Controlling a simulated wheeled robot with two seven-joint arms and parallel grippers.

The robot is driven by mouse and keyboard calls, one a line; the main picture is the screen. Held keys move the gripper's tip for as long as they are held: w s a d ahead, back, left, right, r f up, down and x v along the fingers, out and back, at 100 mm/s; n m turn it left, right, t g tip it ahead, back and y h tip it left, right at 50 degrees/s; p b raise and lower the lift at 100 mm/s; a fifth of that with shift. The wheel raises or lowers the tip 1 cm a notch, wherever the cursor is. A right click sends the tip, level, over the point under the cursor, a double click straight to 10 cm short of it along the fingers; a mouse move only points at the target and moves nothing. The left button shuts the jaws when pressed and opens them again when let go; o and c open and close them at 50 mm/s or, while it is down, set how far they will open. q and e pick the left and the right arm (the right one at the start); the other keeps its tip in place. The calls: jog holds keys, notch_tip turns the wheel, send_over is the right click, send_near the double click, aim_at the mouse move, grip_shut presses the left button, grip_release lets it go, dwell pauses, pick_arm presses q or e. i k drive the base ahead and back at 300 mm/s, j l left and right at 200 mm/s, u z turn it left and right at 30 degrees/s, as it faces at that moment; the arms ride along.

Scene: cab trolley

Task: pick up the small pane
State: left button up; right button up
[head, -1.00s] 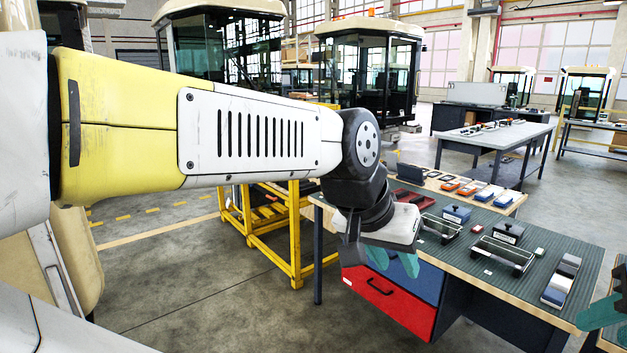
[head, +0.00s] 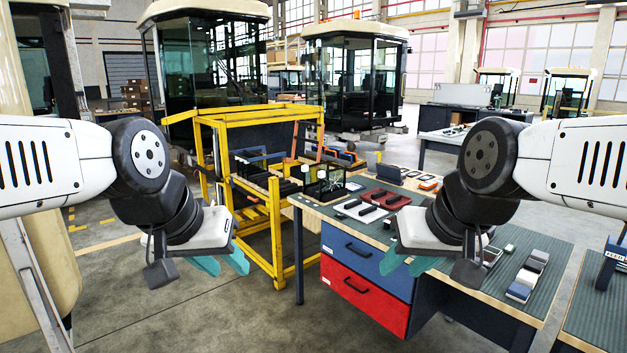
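I cannot pick out the small pane with certainty. A rack with black frames and clear, glass-like parts (head: 323,187) stands at the far left corner of the workbench (head: 560,262); whether a small pane is in it is too small to tell. My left gripper (head: 222,262) hangs in the air left of the yellow trolley (head: 276,235). Its two teal fingers are apart with nothing between them. My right gripper (head: 410,262) is in front of the bench drawers, its teal fingers apart and empty. My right arm hides part of the bench top.
The yellow trolley carries dark boxes and other parts. The bench has a blue drawer (head: 367,258) and a red drawer (head: 362,297). Red holders (head: 386,198) and small blocks (head: 520,290) lie on its mat. Cabs (head: 356,75) stand behind. The floor between trolley and my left arm is clear.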

aim_at(311, 178)
jog(key=i+j, duration=0.2)
jog(key=i, duration=0.9)
jog(key=i+j, duration=0.2)
jog(key=i, duration=0.9)
jog(key=i+j+u, duration=0.1)
jog(key=i, duration=0.95)
jog(key=j, duration=0.05)
